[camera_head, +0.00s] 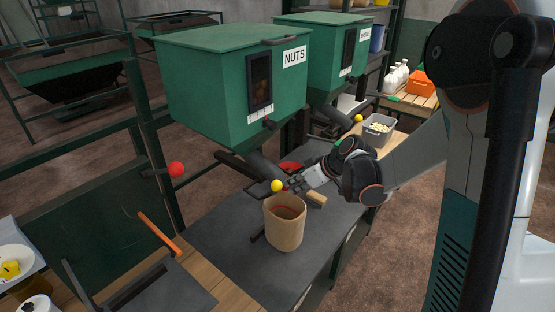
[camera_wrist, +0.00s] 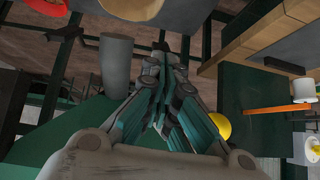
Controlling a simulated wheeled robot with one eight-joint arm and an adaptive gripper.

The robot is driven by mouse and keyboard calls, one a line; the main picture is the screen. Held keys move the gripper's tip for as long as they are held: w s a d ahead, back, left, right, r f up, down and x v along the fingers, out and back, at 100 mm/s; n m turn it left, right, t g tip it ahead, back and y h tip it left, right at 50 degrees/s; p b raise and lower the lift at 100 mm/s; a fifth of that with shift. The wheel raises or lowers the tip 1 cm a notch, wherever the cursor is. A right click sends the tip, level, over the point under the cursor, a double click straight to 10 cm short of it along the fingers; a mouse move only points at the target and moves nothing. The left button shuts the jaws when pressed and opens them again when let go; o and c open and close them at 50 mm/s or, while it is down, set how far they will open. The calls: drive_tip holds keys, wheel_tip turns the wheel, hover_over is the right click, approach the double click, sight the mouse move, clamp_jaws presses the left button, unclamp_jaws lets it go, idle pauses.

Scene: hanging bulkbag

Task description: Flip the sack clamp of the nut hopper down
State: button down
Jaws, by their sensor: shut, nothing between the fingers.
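The nut hopper (camera_head: 215,85) is a green lidded box labelled NUTS, with a grey chute (camera_head: 263,168) slanting down below it. A yellow ball knob (camera_head: 277,185), apparently on the sack clamp's lever, sits near the chute's lower end. A brown paper sack (camera_head: 285,232), upright and open-mouthed, is just below it. My gripper (camera_head: 297,184) is shut and empty, close to the right of the knob in the head view. In the wrist view the yellow knob (camera_wrist: 219,127) shows right of the shut fingers (camera_wrist: 163,95), partly hidden by them. Contact cannot be told.
A second green hopper (camera_head: 320,50) with its own yellow knob (camera_head: 358,118) stands behind. A red ball knob (camera_head: 176,169) is at the left post. A grey bin (camera_head: 378,128) stands to the right. An orange-handled tool (camera_head: 160,234) lies front left. The dark bench (camera_head: 225,235) is clear left of the sack.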

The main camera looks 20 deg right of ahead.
drive_tip(key=s+a+r+g+p, duration=0.1)
drive_tip(key=r+p, duration=0.4)
drive_tip(key=r, duration=0.5)
drive_tip(key=s+a+r+p, duration=0.1)
drive_tip(key=s+r+p, duration=0.3)
drive_tip(key=r, duration=0.7)
drive_tip(key=shift+s+r+m+g+h+p, duration=0.25)
drive_tip(key=shift+m+g+h+p, duration=0.15)
drive_tip(key=shift+p, duration=0.85)
drive_tip(key=shift+f, duration=0.15)
drive_tip(key=b+x, duration=0.2)
drive_tip(key=x, duration=0.7)
drive_tip(key=shift+w+f, duration=0.2)
wheel_tip(320, 180, down, 3)
drive_tip(key=shift+s+a+r, duration=0.1)
drive_tip(key=shift+a+r, duration=0.05)
drive_tip(key=shift+r, duration=0.05)
drive_tip(key=shift+s+f+b, duration=0.25)
drive_tip(key=shift+f+b, duration=0.1)
drive_tip(key=shift+f, duration=0.45)
